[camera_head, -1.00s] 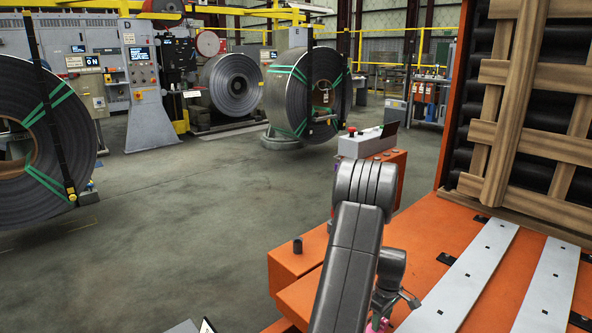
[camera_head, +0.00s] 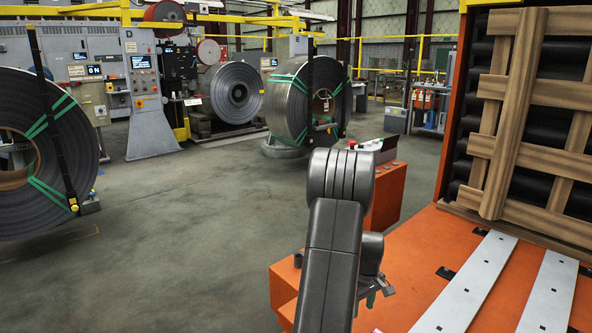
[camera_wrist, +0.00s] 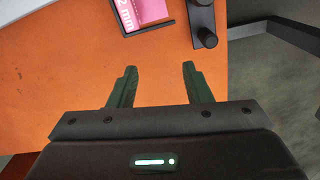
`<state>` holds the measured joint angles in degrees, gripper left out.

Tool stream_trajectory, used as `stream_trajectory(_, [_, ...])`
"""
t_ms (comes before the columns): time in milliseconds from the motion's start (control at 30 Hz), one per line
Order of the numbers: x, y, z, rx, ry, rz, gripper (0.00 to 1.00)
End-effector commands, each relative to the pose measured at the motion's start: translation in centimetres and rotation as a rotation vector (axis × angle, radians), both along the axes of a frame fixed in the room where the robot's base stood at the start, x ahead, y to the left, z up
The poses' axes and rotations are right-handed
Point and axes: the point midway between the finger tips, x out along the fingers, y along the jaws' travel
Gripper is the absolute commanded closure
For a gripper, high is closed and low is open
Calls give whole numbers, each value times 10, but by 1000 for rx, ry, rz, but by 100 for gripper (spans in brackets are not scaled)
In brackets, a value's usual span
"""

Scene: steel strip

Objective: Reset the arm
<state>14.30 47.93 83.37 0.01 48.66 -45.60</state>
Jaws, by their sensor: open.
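My gripper (camera_wrist: 158,84) shows in the wrist view with its two dark green fingers spread apart and nothing between them. It is over the orange surface (camera_wrist: 75,75). In the head view my grey arm reaches up from the bottom centre and bends at a rounded joint. Part of the wrist shows just right of the arm, low in the picture; the fingertips are mostly hidden there.
A pink label (camera_wrist: 145,14) in a dark holder and a black knob (camera_wrist: 205,38) lie beyond the fingers. The orange platform (camera_head: 420,260) carries pale strips (camera_head: 470,280). A wooden pallet (camera_head: 505,115) stands at right. Steel coils (camera_head: 300,105) stand behind; the floor (camera_head: 190,220) at left is clear.

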Motion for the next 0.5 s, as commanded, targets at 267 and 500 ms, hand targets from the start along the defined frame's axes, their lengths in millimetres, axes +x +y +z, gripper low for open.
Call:
stream_trajectory(267, [9, 49, 12, 1, -1, -128, 55])
stream_trajectory(500, [12, 90, 22, 1, -1, -241, 55])
